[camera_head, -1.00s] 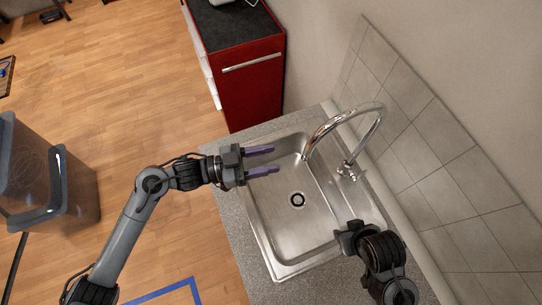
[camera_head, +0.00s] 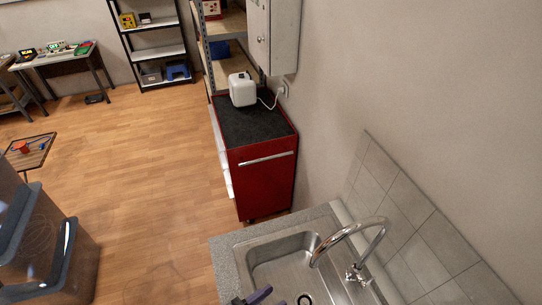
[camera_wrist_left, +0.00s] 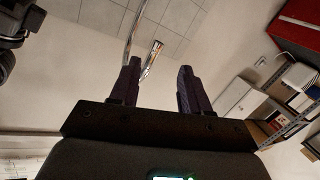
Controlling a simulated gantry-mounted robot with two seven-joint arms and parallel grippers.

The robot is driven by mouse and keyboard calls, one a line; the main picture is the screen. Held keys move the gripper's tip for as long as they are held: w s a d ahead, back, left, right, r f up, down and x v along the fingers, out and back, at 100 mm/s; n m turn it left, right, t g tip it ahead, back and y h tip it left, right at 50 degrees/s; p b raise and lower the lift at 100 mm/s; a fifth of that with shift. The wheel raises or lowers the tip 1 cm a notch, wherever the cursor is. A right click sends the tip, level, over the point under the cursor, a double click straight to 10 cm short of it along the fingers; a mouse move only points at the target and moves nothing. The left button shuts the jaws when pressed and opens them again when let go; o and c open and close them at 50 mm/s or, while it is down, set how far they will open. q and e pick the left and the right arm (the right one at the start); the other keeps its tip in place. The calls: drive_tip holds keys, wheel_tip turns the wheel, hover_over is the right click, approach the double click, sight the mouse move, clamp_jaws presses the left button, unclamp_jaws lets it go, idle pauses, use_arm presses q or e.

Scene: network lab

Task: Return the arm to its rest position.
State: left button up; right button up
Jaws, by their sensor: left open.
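My left gripper (camera_head: 258,297) shows only as purple fingers at the bottom edge of the head view, over the near part of the sink. In the left wrist view it (camera_wrist_left: 160,68) is open, with nothing between its two fingers. A dark part of my right arm (camera_wrist_left: 18,20) shows at the top left corner of the wrist view; whether its jaws are open or shut is not visible. The right arm is out of the head view.
The steel sink (camera_head: 262,250) with its curved faucet (camera_head: 380,222) stands by the tiled wall. A red cabinet (camera_head: 262,182) with a white device (camera_head: 242,90) stands behind it. Clear bins (camera_head: 45,245) stand at left. The wooden floor between is open.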

use_arm(q)
drive_tip(key=s+a+f+n+g+y, duration=0.1)
drive_tip(key=s+a+g+y, duration=0.1)
drive_tip(key=a, duration=0.5)
drive_tip(key=s+a+f+n+g+y, duration=0.1)
drive_tip(key=s+a+n+g+y, duration=0.1)
drive_tip(key=s+a+y, duration=0.2)
drive_tip(key=s+a+n+g+y+p, duration=0.1)
drive_tip(key=s+a+n+g+y, duration=0.1)
drive_tip(key=a+y, duration=0.4)
drive_tip(key=s+a, duration=0.1)
drive_tip(key=a, duration=0.3)
drive_tip(key=shift+s+a+f+y, duration=0.25)
drive_tip(key=shift+s+f+y, duration=0.05)
drive_tip(key=shift+f+y, duration=0.1)
